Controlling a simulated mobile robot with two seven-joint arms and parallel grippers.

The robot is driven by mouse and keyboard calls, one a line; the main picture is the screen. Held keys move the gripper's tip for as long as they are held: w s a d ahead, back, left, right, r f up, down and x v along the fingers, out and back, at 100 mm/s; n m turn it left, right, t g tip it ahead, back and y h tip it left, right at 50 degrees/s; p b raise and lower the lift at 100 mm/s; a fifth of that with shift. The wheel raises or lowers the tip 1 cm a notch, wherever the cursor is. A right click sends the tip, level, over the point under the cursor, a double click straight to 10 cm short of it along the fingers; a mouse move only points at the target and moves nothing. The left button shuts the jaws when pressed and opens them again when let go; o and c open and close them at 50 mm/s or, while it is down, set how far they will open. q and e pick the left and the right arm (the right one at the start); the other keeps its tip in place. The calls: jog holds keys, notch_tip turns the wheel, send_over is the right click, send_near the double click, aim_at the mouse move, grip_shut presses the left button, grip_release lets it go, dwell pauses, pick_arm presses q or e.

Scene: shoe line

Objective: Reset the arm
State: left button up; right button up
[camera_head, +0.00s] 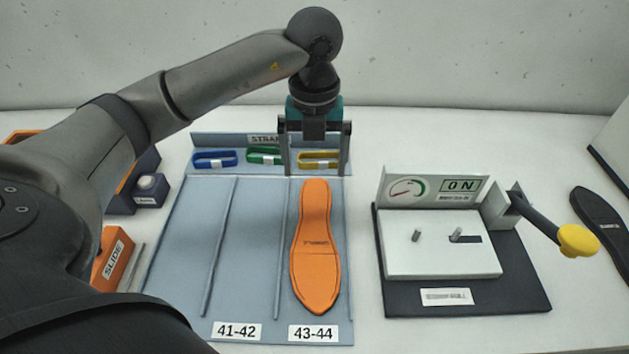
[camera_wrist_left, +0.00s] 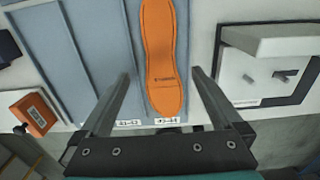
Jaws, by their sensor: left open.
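My left gripper (camera_head: 315,172) comes in from the left and hangs over the back of the blue-grey tray (camera_head: 190,235), near the yellow strap (camera_head: 319,158). Its two fingers are spread apart with nothing between them. In the left wrist view the open fingers (camera_wrist_left: 160,95) point down over the tray. An orange insole (camera_head: 315,255) lies flat in the tray's 43-44 lane, below and in front of the gripper. It also shows in the left wrist view (camera_wrist_left: 160,50). My right gripper is in neither view.
A blue strap (camera_head: 214,159) and a green strap (camera_head: 264,156) lie in the back row. A press with a gauge, an ON sign and a yellow-knobbed lever (camera_head: 577,240) stands at right. A black sole (camera_head: 603,228) lies beyond it. An orange SLIDE block (camera_head: 113,262) is at left.

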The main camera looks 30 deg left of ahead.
pick_arm(q)
jog(key=shift+r, duration=1.35)
